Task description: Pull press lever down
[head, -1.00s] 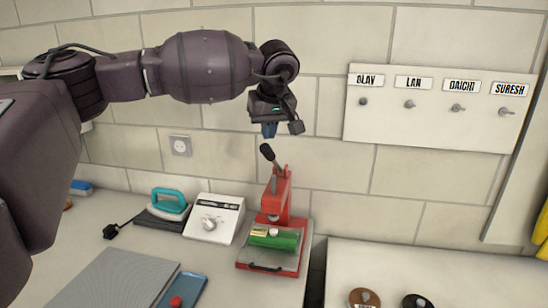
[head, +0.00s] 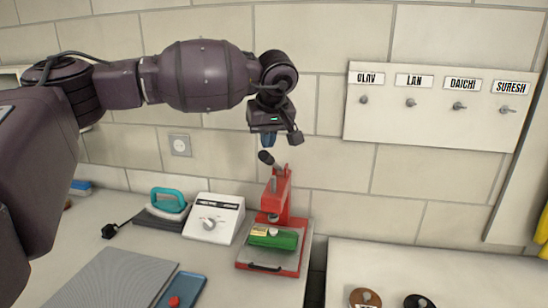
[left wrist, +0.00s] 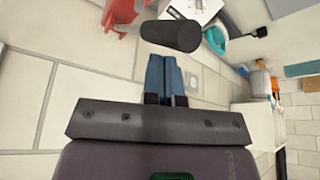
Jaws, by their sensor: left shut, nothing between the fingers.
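The red press (head: 280,205) stands on the counter by the wall. Its lever ends in a black knob (head: 265,157) that points up and to the left. A green item with a yellowish label (head: 273,239) lies on the press's base. My left gripper (head: 267,141) points down just above the knob, with blue fingers shut and empty. In the left wrist view the fingers (left wrist: 166,75) are close together, and the black knob (left wrist: 171,35) is just past their tips; whether they touch is unclear. My right gripper is not in view.
A white control box (head: 214,218) and an iron with a teal handle (head: 168,203) stand left of the press. A panel with name labels and hooks (head: 440,105) hangs on the wall at right. A gap (head: 316,270) separates the two counters.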

